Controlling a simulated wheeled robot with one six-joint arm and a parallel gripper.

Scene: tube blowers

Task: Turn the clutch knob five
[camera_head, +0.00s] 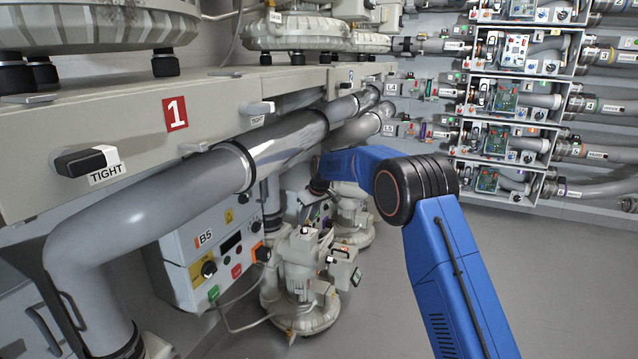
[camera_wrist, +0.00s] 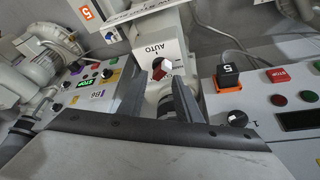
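In the wrist view, a black block marked 5 on an orange base (camera_wrist: 228,76) stands on the right-hand grey panel. A black round knob (camera_wrist: 237,118) is below it on the same panel. A red and white knob (camera_wrist: 160,68) sits under the word AUTO on a white housing at the centre. An orange 5 label (camera_wrist: 85,13) is at the top. None of these is readably labelled clutch.
A left-hand panel (camera_wrist: 98,94) with a green STOP label is close by. The right panel has a red STOP button (camera_wrist: 282,75). In the head view, a big grey pipe (camera_head: 150,195) and a B5 control box (camera_head: 210,250) stand near my blue arm; open floor lies right.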

